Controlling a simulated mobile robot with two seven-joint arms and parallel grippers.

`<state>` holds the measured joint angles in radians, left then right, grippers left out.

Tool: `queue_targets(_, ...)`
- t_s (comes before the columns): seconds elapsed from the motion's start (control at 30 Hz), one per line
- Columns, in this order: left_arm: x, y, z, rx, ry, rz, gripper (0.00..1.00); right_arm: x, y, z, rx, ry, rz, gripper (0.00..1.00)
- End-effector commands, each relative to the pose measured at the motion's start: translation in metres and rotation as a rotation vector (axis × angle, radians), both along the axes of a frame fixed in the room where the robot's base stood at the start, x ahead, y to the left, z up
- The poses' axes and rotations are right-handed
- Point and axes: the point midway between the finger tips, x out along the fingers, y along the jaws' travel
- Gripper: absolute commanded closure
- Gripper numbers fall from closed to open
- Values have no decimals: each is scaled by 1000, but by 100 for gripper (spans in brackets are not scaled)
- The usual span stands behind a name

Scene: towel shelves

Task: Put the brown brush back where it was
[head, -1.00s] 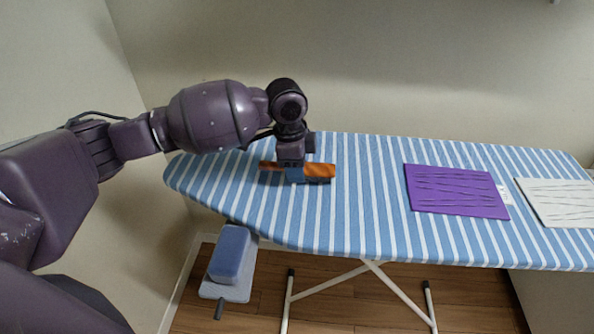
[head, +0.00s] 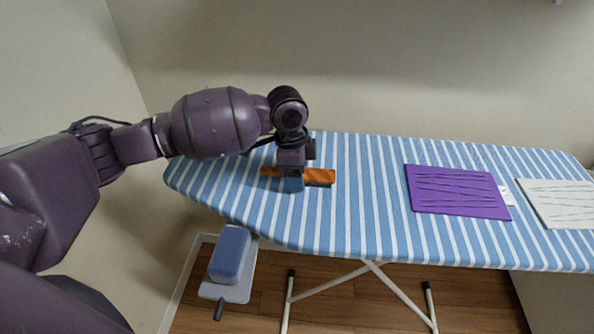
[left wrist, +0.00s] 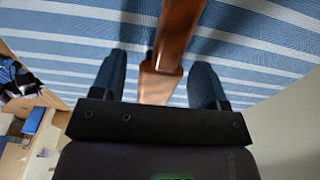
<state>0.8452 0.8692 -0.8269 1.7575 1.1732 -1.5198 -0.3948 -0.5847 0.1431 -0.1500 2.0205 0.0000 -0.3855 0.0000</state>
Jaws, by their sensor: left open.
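The brown brush (head: 320,176) lies on the blue-and-white striped ironing board (head: 350,215), near its left end. Its long side runs left to right in the head view. My left gripper (head: 291,184) is down at the brush from above and hides its middle. In the left wrist view, the brush (left wrist: 172,45) passes between the two fingers of the left gripper (left wrist: 158,80). The fingers stand apart, with gaps on both sides of the brush. My right gripper is in neither view.
A purple folded cloth (head: 458,191) and a white folded cloth (head: 560,203) lie on the right half of the board. A blue iron-like block on a grey rest (head: 230,255) hangs at the board's lower left. The middle of the board is clear.

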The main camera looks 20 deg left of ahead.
Motion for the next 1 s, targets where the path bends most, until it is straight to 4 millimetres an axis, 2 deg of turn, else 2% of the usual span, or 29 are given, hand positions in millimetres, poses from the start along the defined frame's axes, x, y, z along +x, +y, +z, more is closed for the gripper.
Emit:
queue_targets(0.17,1,2,19,0,-5,1,32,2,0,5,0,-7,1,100)
queue_targets(0.6,-3,11,99,0,-4,-1,32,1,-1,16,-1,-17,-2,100)
queue_targets(0.8,-4,13,117,0,-2,0,32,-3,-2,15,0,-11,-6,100)
queue_targets(1.0,-4,14,122,0,-1,0,32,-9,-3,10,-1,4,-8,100)
